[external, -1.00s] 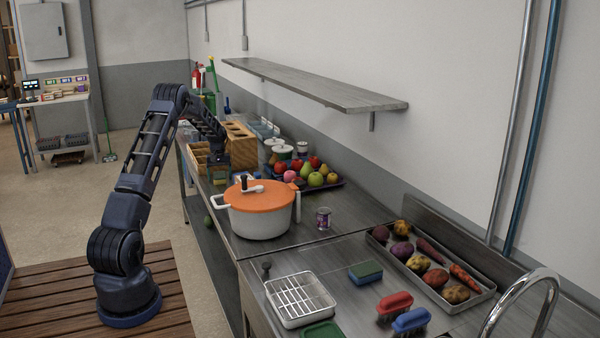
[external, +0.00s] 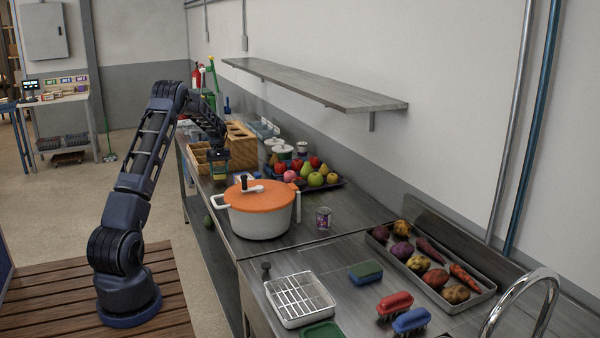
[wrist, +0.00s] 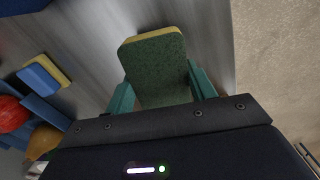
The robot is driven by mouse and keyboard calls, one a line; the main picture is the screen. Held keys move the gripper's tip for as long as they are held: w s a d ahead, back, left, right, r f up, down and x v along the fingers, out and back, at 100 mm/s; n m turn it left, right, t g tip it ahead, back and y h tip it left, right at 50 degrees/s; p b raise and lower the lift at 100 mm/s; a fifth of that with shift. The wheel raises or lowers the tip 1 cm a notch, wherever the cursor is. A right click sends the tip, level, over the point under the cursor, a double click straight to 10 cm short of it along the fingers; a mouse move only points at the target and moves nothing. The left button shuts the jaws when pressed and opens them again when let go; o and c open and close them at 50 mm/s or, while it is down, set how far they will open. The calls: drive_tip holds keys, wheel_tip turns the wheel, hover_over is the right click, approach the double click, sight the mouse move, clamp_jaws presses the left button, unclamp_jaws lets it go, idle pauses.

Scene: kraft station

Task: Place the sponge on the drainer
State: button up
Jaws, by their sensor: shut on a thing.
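My gripper (wrist: 160,98) is shut on a dark green sponge (wrist: 155,62) with a yellow edge; a teal finger shows on each side of it in the wrist view. In the external view my gripper (external: 217,158) is at the far end of the counter, beside the wooden boxes and behind the orange-lidded pot. The held sponge is small and hard to make out there. The drainer (external: 299,299), a wire rack in a white tray, sits at the near end of the counter, far from my gripper. Its rack looks empty.
A white pot with an orange lid (external: 260,197) stands between my gripper and the drainer. A shelf (external: 310,85) overhangs the back.

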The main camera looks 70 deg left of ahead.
wheel_tip(320, 180, up, 43)
drive_tip(key=w+d+r+m, duration=0.1)
drive_tip(key=w+d+m, duration=0.3)
drive_tip(key=w+d, duration=1.85)
drive_tip(key=w+d+m, duration=0.2)
drive_tip(key=w+d, duration=0.1)
drive_tip(key=d, duration=1.1)
drive_tip(key=w+d+m, duration=0.2)
drive_tip(key=w+d, duration=0.2)
drive_tip(key=d, duration=1)
drive_tip(key=m, duration=0.8)
hover_over(362, 299)
drive_tip(key=f, duration=0.1)
wheel_tip(362, 299, down, 46)
drive_tip(key=shift+a+r, duration=0.1)
drive_tip(key=shift+r, duration=0.15)
